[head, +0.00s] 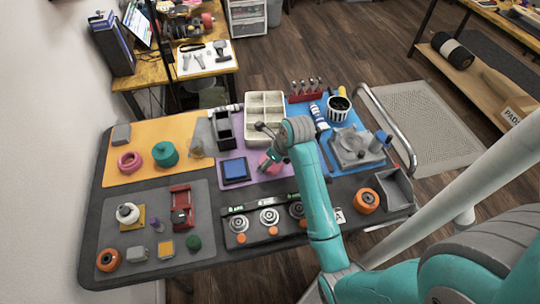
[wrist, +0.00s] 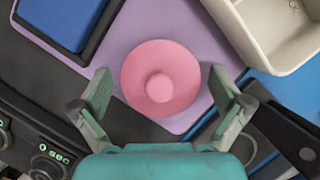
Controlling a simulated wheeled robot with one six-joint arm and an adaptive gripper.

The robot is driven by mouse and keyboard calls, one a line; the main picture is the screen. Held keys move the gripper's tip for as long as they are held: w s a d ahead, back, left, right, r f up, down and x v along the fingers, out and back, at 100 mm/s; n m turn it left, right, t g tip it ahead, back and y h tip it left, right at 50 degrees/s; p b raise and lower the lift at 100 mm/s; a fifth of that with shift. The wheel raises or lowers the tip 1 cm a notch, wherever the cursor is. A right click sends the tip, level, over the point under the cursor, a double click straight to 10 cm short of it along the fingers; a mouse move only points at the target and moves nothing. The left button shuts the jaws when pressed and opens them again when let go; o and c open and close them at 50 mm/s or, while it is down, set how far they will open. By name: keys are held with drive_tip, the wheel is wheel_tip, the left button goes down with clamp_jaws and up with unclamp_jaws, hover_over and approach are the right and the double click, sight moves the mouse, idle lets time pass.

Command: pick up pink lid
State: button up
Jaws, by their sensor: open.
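The pink lid (wrist: 160,78) is a round disc with a raised knob in its middle. It lies on the purple mat (wrist: 140,30) in the wrist view, centred ahead of my gripper. In the head view the pink lid (head: 266,164) shows only in part, with my gripper (head: 268,155) over it. In the wrist view my gripper (wrist: 166,95) is open, with one finger on each side of the lid's lower half. I see nothing held between the fingers. I cannot tell how high the fingers are above the mat.
A blue-topped tray (head: 235,171) lies left of the lid. A cream divided box (head: 265,134) stands behind it. A panel with several dials (head: 238,225) is in front. A grey fixture (head: 357,148) stands right on a blue mat.

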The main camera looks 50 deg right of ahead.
drive_tip(key=c, duration=0.9)
drive_tip(key=shift+o, duration=0.2)
